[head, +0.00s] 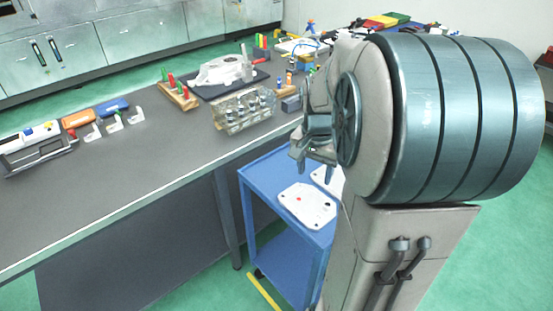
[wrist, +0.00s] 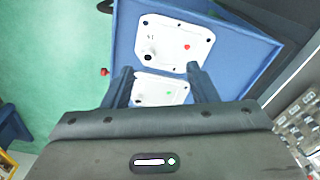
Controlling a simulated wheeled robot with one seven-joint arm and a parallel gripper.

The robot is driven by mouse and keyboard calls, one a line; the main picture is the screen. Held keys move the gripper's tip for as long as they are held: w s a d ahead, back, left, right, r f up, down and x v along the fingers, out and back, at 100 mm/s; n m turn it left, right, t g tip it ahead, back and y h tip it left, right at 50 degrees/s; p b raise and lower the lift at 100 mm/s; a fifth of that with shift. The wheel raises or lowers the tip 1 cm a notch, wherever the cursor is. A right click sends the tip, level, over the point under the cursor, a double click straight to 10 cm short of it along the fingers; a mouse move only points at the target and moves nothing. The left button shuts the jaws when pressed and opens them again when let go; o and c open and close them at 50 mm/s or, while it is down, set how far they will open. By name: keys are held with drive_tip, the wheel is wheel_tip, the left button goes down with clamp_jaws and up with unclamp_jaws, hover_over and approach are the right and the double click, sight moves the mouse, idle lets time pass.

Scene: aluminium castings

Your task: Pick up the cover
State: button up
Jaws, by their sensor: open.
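Two white cover plates lie flat on the blue cart. One, with a red dot, shows in the head view (head: 307,207) and whole in the wrist view (wrist: 175,52). The other, with a green dot (wrist: 152,91), lies beside it; my gripper body hides its near part, and in the head view my arm hides much of it (head: 328,181). My gripper (wrist: 161,76) is open and empty above the cart. Its two fingers frame the green-dot cover in the wrist view. In the head view my gripper (head: 303,157) hangs over the cart, apart from the covers.
The blue cart (head: 262,183) stands against the grey workbench (head: 120,165). On the bench are a white casting (head: 222,70), a clear box of metal parts (head: 243,112), and wooden racks with coloured handles (head: 178,95). Green floor lies open left of the cart in the wrist view.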

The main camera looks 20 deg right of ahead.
sight(329, 201)
drive_tip(key=w+d+f+m, duration=0.2)
drive_tip(key=d+f+m, duration=0.15)
drive_tip(key=d, duration=0.35)
drive_tip(key=shift+m+y, duration=0.25)
drive_tip(key=shift+y, duration=0.05)
wheel_tip(329, 201, down, 13)
drive_tip(key=shift+s+f, duration=0.15)
clamp_jaws()
drive_tip(key=shift+d, duration=0.1)
